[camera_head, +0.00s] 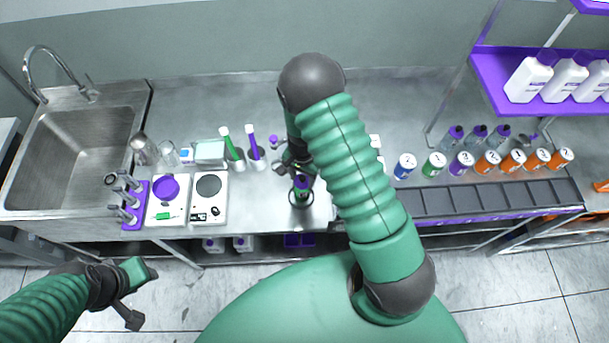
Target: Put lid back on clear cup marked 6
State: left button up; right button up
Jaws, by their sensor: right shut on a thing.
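My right gripper (296,172) hangs over the middle of the bench, pointing down, partly hidden by its own arm. It is shut on a small dark thing with a purple part (302,183); I cannot tell for sure whether this is the lid. Just below it is a dark round rim (301,204) on the bench, perhaps of a cup; no number is readable there. I cannot tell whether the held thing touches the rim. My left gripper (136,292) is open and empty in front of the bench at lower left, over the floor.
Left of the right gripper are green and purple markers (252,143) in holders, two scales (209,196) and clear glassware (145,148). A sink (80,150) is at far left. Several numbered cans (462,162) stand right, behind dark trays (470,200). A purple shelf (500,85) overhangs.

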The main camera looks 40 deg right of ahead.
jog(key=shift+a, duration=0.1)
jog(key=shift+a+p, duration=0.25)
jog(key=shift+p, duration=0.05)
jog(key=shift+a+r, duration=0.15)
jog(key=shift+a, duration=0.15)
pick_arm(q)
jog(key=shift+d+r, duration=0.15)
jog(key=shift+r, duration=0.15)
jog(key=shift+d, duration=0.1)
pick_arm(e)
jog(key=shift+d, duration=0.1)
jog(key=shift+d+f, duration=0.2)
jog(key=shift+d, duration=0.25)
pick_arm(q)
jog(key=shift+d+f, duration=0.15)
jog(key=shift+d, duration=0.15)
pick_arm(e)
jog(key=shift+d+f, duration=0.1)
jog(key=shift+d, duration=0.05)
pick_arm(q)
jog(key=shift+a+f+b, duration=0.1)
jog(key=shift+a+b, duration=0.15)
jog(key=shift+b, duration=0.05)
